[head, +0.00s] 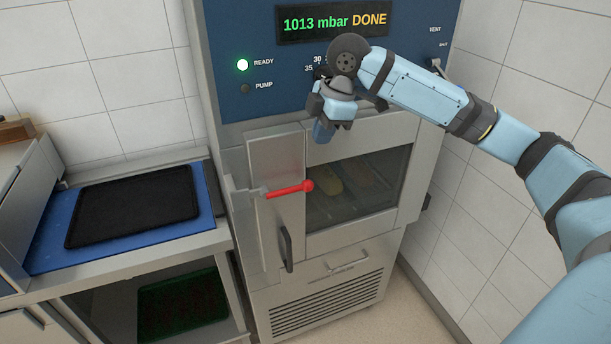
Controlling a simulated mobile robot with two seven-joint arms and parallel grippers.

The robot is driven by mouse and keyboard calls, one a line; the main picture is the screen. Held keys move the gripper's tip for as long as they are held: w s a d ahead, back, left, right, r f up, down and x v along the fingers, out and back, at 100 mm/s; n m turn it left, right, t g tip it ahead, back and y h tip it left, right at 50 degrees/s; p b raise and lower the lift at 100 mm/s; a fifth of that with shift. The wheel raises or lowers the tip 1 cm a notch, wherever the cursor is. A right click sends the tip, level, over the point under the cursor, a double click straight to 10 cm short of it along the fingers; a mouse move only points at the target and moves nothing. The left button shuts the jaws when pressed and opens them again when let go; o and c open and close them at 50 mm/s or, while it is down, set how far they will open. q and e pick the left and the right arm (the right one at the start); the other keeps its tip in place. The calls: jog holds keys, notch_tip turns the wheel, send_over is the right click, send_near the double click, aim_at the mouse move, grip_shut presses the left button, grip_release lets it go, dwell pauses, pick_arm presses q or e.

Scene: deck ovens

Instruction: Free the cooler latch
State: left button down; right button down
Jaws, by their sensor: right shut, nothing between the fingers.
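The cooler (349,250) is a steel cabinet under a blue control panel. Its display (335,22) reads "1013 mbar DONE", and the green READY light (242,65) is lit. The latch (290,189) is a red lever with a round knob. It lies nearly level across the left part of the door front, knob to the right. The cooler door (358,188) looks closed, with food dimly seen through its window. My right gripper (322,133) is shut and empty, pointing down in front of the door's top edge, above the latch and apart from it. My left gripper is out of view.
A dark vertical handle (286,248) is below the latch. A vent lever (436,64) is at the panel's right. At left, a black tray (133,205) lies on a blue mat (50,243) on a counter. A green crate (183,303) is below. Tiled walls flank the cooler.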

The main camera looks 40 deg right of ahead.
jog(key=p, duration=0.1)
send_over(307, 185)
jog(key=s, duration=0.2)
notch_tip(307, 185, down, 10)
jog(key=f, duration=0.1)
jog(key=w+f, duration=0.1)
jog(key=shift+d+f+p, duration=0.15)
jog(key=shift+f+p, duration=0.15)
jog(key=shift+p, duration=0.05)
jog(key=shift+w+d+f, duration=0.1)
jog(key=shift+w+f, duration=0.1)
jog(key=shift+f, duration=0.1)
jog(key=shift+f, duration=0.1)
